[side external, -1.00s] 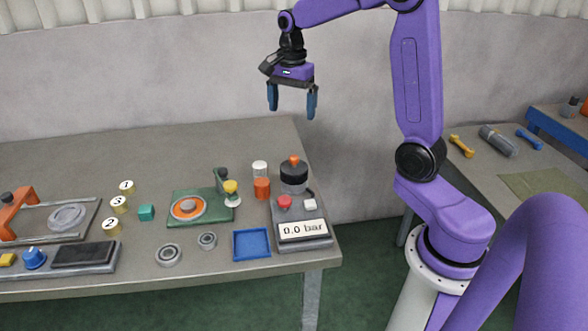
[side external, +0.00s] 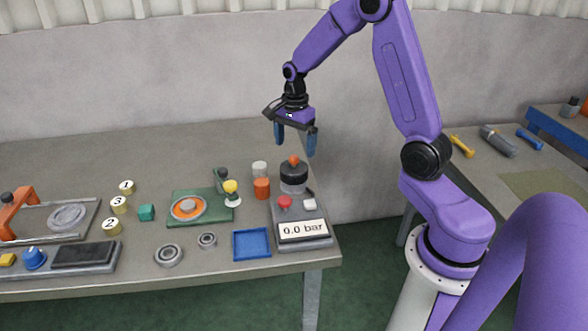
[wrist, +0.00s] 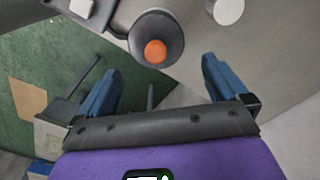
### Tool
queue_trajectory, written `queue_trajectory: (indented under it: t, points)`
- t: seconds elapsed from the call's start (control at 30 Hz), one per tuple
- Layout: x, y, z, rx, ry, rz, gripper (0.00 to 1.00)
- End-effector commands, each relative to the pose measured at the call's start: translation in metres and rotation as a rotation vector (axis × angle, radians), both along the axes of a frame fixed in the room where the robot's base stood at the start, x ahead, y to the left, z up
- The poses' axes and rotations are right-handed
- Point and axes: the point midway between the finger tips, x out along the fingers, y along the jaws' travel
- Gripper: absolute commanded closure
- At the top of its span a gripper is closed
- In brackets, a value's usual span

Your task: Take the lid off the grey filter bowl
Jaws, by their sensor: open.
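The filter bowl (side external: 292,187) stands at the back of the gauge unit near the table's right edge, with a black lid (side external: 293,174) on it. An orange knob (side external: 294,160) tops the lid. In the wrist view the dark lid (wrist: 172,35) and its orange knob (wrist: 155,51) show just beyond the fingertips, near the middle of the gap. My gripper (side external: 295,146) is open and empty, pointing down above the knob and apart from it. Both blue fingers also show in the wrist view (wrist: 160,70).
The gauge unit (side external: 317,242) reads 0.0 bar and carries a red button (side external: 284,202) and a white button (side external: 309,204). White (side external: 260,169) and orange (side external: 262,188) cylinders stand close left of the bowl. A blue tray (side external: 252,244) lies in front. The table behind is clear.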

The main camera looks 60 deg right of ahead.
Motion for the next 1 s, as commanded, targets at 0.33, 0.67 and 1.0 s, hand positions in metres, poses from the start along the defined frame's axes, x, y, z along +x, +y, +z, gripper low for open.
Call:
queue_trajectory:
  t: [0.33,0.67,1.0]
  points:
    - [-0.005,0.007,-0.036,0.001,0.005,0.002,0.00]
    - [-0.004,0.007,-0.055,0.000,-0.001,0.001,0.00]
    - [-0.004,0.007,-0.055,0.000,-0.001,0.001,0.38]
